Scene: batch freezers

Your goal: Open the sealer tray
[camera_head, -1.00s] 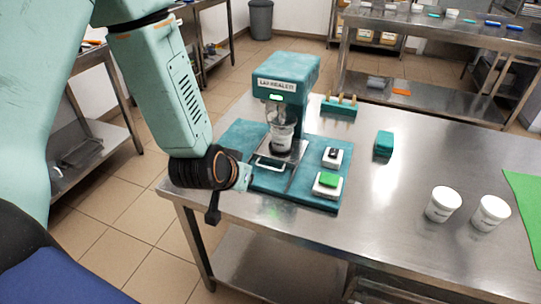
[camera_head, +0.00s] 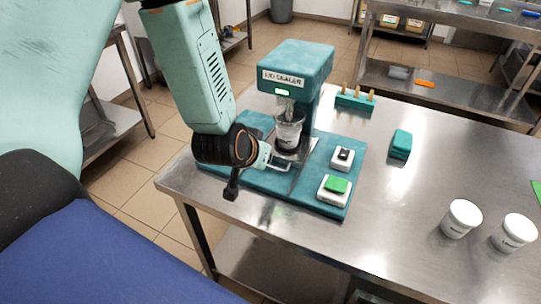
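The teal lid sealer (camera_head: 296,66) stands on its teal base on the steel table, with a small green light on its front. Its metal tray (camera_head: 296,152) sits under the head and carries a clear cup with a dark band (camera_head: 288,130). The tray's pale handle (camera_head: 280,166) sticks out at the front left. My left gripper (camera_head: 268,158) is at the handle, its tip close to or touching it. The dark wrist hides part of the handle and the fingers, so I cannot tell whether they are shut. My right gripper is out of view.
A green button (camera_head: 336,185) and a black switch (camera_head: 343,155) sit on the sealer base's right side. A teal block (camera_head: 400,145), a teal rack with wooden pegs (camera_head: 355,102) and two white tubs (camera_head: 461,218) (camera_head: 513,233) stand on the table. The table middle is clear.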

